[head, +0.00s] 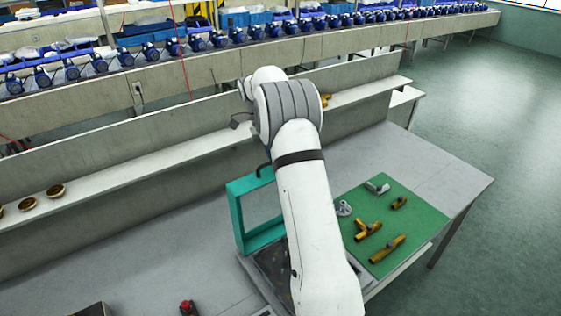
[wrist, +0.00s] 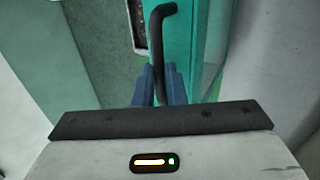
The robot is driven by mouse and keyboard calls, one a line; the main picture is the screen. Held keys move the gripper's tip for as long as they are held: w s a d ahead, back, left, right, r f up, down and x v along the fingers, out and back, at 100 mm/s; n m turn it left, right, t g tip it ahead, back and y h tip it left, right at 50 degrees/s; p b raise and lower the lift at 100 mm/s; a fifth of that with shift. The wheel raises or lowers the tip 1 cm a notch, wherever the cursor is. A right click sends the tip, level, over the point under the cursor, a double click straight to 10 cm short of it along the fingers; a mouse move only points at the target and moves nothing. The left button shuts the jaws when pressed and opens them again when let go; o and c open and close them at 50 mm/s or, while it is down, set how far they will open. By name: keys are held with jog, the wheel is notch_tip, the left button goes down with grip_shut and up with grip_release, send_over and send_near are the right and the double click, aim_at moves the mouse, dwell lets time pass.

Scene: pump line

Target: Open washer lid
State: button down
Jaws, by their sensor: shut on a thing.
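The washer lid is a teal frame (head: 240,215); it stands raised and tilted up beside my arm, partly hidden by it. Its teal edge also shows in the wrist view (wrist: 202,50). A bent black handle (wrist: 155,40) sticks out from the lid, and its end also shows at the lid's top in the head view (head: 263,168). The blue fingers of my gripper (wrist: 158,86) are shut on the handle, one on each side. The washer's dark inside (head: 270,262) is partly visible below the lid; my arm covers the rest.
A green mat (head: 408,225) with brass and grey pipe fittings lies right of my arm. Brass cups (head: 55,190) stand on the shelf behind. A red button (head: 187,306) is at the front left. The grey table left of the lid is mostly clear.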

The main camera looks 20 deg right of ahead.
jog(key=shift+w+a+f+g, duration=0.15)
jog(key=shift+w+f+g, duration=0.2)
jog(key=shift+f, duration=0.15)
jog(key=c, duration=1.5)
grip_release()
jog(key=shift+w, duration=0.2)
jog(key=shift+c, duration=0.2)
jog(key=shift+o, duration=0.2)
jog(key=shift+r, duration=0.1)
jog(key=shift+r, duration=0.1)
jog(key=shift+w+r, duration=0.2)
jog(key=shift+w, duration=0.1)
jog(key=v, duration=0.6)
jog(key=shift+r, duration=0.35)
